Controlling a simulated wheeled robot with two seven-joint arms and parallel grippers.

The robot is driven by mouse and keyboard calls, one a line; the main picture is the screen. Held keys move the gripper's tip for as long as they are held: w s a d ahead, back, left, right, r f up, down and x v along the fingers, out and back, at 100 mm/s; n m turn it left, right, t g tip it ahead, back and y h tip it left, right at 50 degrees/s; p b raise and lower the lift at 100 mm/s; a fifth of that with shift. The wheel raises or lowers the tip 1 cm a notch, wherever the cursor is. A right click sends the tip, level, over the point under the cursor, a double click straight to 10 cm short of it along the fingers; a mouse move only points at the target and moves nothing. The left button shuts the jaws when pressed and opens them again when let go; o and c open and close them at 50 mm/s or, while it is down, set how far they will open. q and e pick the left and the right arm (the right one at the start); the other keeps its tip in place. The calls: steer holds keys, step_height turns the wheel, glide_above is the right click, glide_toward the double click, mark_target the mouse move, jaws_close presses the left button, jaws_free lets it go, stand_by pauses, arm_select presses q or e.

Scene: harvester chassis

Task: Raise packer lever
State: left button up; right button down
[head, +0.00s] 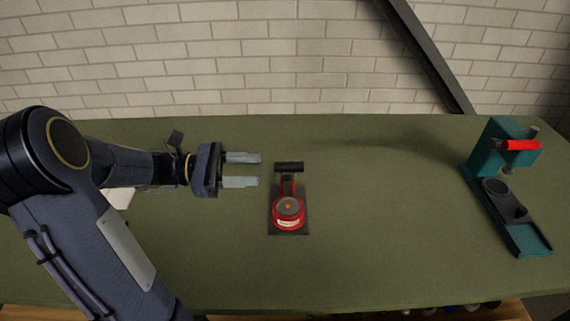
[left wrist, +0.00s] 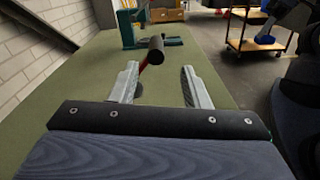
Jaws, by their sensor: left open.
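A red device with a round body (head: 289,210) sits on a dark base plate in the middle of the green table. At its back a red arm carries a black cylindrical lever handle (head: 289,166). My left gripper (head: 259,170) is open and empty, just left of this handle and apart from it. In the left wrist view the black handle (left wrist: 156,49) shows just beyond the two spread fingertips (left wrist: 160,76), with part of the red arm below it. The round body is mostly hidden there.
A teal stand (head: 491,150) with a red handle (head: 522,145) is at the table's right end; it also shows in the left wrist view (left wrist: 128,30). The table (head: 390,190) between is clear. A brick wall (head: 250,50) stands behind. A cart (left wrist: 258,35) is beyond.

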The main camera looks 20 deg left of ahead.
mark_target(282, 168)
arm_select(q)
steer(key=x, duration=0.3)
steer(key=p+x, duration=0.1)
steer(key=x, duration=0.3)
steer(key=shift+w, duration=0.3)
steer(key=shift+c, duration=0.2)
jaws_close()
